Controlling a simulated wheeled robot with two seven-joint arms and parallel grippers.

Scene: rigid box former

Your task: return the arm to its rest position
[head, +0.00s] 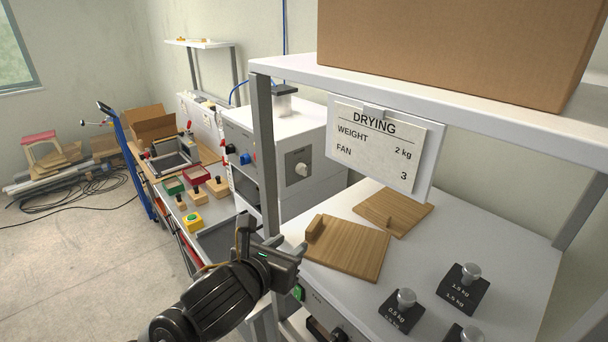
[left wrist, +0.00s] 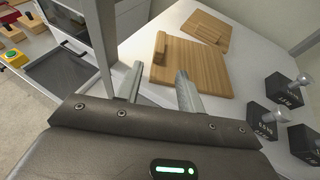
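My left gripper (head: 272,241) is at the lower middle of the head view, at the near left edge of the white table (head: 480,236). In the left wrist view its two fingers (left wrist: 160,84) stand apart with nothing between them. A wooden board with a raised block (head: 348,250) lies on the table just right of the gripper, apparently apart from it. The board also shows beyond the fingers in the left wrist view (left wrist: 200,72). My right gripper is in neither view.
A second wooden board (head: 392,212) and several dark weights with knobs (head: 464,289) are on the table. A shelf (head: 440,98) with a cardboard box (head: 455,45) and a "DRYING" sign (head: 378,146) overhangs it. A white machine (head: 300,150) stands behind. Open floor (head: 90,270) lies left.

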